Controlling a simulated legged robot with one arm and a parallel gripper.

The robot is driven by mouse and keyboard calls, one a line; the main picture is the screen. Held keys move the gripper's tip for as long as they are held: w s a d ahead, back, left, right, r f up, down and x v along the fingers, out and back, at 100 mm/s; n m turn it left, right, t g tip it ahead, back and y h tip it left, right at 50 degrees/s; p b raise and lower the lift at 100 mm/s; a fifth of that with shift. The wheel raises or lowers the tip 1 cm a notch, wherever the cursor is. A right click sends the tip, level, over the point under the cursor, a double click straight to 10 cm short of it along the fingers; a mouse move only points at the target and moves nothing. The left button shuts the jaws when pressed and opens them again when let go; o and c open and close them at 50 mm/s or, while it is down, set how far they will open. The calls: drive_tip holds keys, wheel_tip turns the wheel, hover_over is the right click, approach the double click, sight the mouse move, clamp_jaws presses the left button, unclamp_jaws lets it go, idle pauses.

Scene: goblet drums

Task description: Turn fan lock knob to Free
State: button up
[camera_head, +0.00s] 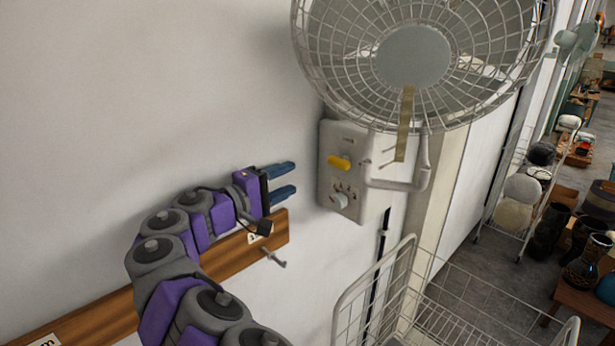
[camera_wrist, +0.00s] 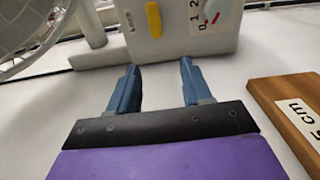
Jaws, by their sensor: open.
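The yellow knob (camera_head: 339,162) sits on the upper front of the pale control box (camera_head: 368,143) below the wall fan (camera_head: 413,57). It looks elongated, lying roughly level in the head view. In the wrist view, the yellow knob (camera_wrist: 154,19) stands lengthwise near the top, beside small lettering I cannot read surely. My gripper (camera_head: 293,177) is to the left of the box, with its blue fingers apart and empty, pointing at the box. In the wrist view, the gripper (camera_wrist: 159,66) has a clear gap before the box. The Free mark cannot be made out.
A pale numbered dial (camera_head: 340,200) is just below the yellow knob. A bent pipe (camera_head: 408,182) stands right of the box. A wooden rail with hooks (camera_head: 215,257) runs along the wall under my arm. A white wire cart (camera_head: 400,290) stands below.

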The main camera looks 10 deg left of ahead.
drive_tip(key=shift+d+b+v, duration=0.2)
drive_tip(key=shift+b+v, duration=0.1)
drive_tip(key=shift+v, duration=2.35)
drive_tip(key=shift+s+a, duration=0.1)
drive_tip(key=shift+s, duration=0.05)
